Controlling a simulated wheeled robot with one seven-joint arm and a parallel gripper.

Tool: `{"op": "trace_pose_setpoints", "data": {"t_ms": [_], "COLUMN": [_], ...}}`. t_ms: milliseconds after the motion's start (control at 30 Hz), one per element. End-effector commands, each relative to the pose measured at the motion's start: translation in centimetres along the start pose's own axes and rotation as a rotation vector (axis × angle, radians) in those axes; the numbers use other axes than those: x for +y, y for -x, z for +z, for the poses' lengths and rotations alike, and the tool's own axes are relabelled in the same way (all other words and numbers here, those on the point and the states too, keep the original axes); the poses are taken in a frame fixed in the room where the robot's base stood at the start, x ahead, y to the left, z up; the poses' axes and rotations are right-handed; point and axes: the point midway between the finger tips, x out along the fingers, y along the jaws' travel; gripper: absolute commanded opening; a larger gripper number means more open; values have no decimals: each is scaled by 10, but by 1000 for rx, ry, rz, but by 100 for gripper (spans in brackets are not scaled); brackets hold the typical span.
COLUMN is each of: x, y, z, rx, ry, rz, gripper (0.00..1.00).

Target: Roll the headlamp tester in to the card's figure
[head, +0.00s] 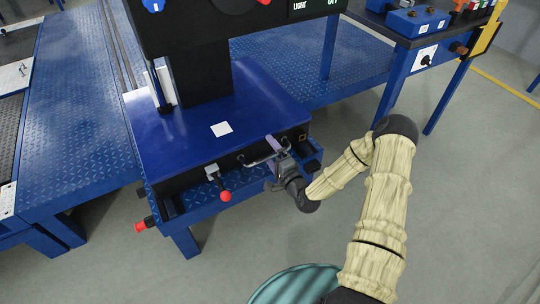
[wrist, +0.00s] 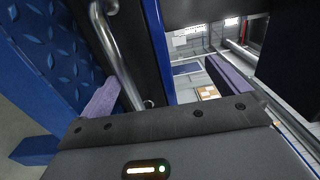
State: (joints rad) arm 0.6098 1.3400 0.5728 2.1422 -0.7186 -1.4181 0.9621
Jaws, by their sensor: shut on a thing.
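In the wrist view the handle (wrist: 118,55) passes by the left purple finger of my gripper (wrist: 165,90).
A red-knobbed lever (head: 225,195) and a red knob (head: 140,226) stick out at the tester's front and left. Blue tread-plate decking (head: 75,110) lies left and behind. A blue bench (head: 408,35) stands at the right. The grey floor (head: 470,190) is open at the right.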

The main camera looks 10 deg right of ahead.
Motion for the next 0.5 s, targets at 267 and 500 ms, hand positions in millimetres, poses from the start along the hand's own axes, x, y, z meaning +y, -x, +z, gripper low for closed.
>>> {"op": "trace_pose_setpoints", "data": {"t_ms": [267,500], "x": [-28,-25], "y": [-10,2], "z": [20,30], "rx": [-125,-249], "ry": [235,488], "rz": [116,343], "gripper": [73,34]}}
